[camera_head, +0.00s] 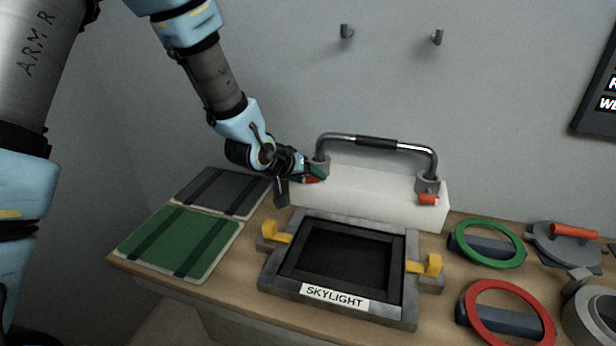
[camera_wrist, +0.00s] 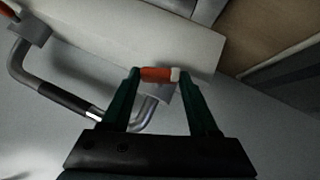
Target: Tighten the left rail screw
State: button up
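The left rail screw has a short red handle (camera_head: 308,180) at the left foot of the grab rail (camera_head: 376,142), a chrome bar with a dark grip on a white block (camera_head: 370,195). In the wrist view this red handle (camera_wrist: 155,75), with a pale right end, spans the gap between my two green fingertips. My gripper (camera_head: 312,173) is shut on it, with both tips against its ends. The right rail screw (camera_head: 428,199) is red too, at the rail's right foot. The screw's shaft is hidden.
On the bench (camera_head: 235,292) stand a skylight frame (camera_head: 410,290) with yellow latches, a green panel (camera_head: 180,243), a grey panel (camera_head: 222,190), and green (camera_head: 522,254) and red (camera_head: 540,305) rings. Two pegs (camera_head: 346,31) stick out of the wall above the rail.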

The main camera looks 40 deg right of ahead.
jog(key=c, duration=0.9)
jog(key=shift+o, duration=0.2)
jog(key=b, duration=0.3)
jog(key=shift+s+d+f+m+t+y, duration=0.1)
jog(key=shift+s+f+m+t+y, duration=0.05)
jog(key=shift+f+m+t+y, duration=0.2)
jog(key=shift+r+m+t+y+b, duration=0.25)
jog(key=shift+r+t+y+b, duration=0.15)
jog(key=shift+b, duration=0.55)
jog(key=shift+t, duration=0.25)
jog(key=o, duration=1.4)
jog(key=shift+r, duration=0.1)
jog(key=b+v, duration=0.1)
jog(key=v, duration=0.9)
jog(key=shift+s+a+r+b, duration=0.1)
jog(key=shift+a+r+b, duration=0.15)
jog(key=shift+a+b, duration=0.05)
